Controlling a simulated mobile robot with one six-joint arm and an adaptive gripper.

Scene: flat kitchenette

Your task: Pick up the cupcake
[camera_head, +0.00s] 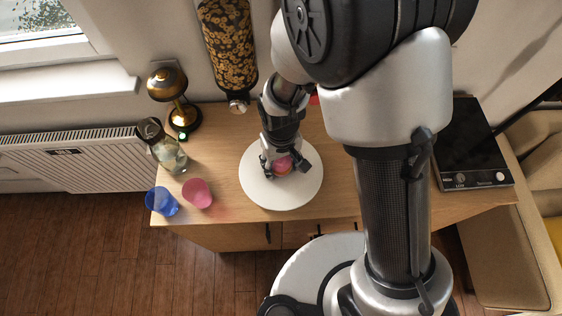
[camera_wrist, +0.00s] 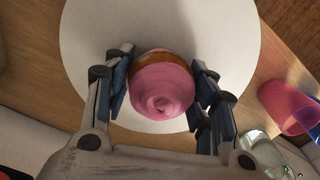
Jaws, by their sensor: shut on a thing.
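The cupcake (camera_wrist: 162,90) has pink swirled frosting and a brown-orange base. In the wrist view it sits between my two fingers, over a round white board (camera_wrist: 90,30). My gripper (camera_wrist: 160,88) is shut on the cupcake, with a finger pad against each side. In the head view the cupcake (camera_head: 283,165) shows as a pink spot at my gripper (camera_head: 281,166), above the white board (camera_head: 290,197) on the wooden counter. My gripper partly hides it there. I cannot tell whether the cupcake touches the board.
Left on the counter stand a pink cup (camera_head: 197,193), a blue cup (camera_head: 162,201), a glass bottle (camera_head: 165,150) with a dark top and a brass lamp (camera_head: 176,95). A dark cooktop (camera_head: 470,150) lies at the right. Bare counter surrounds the board's left side.

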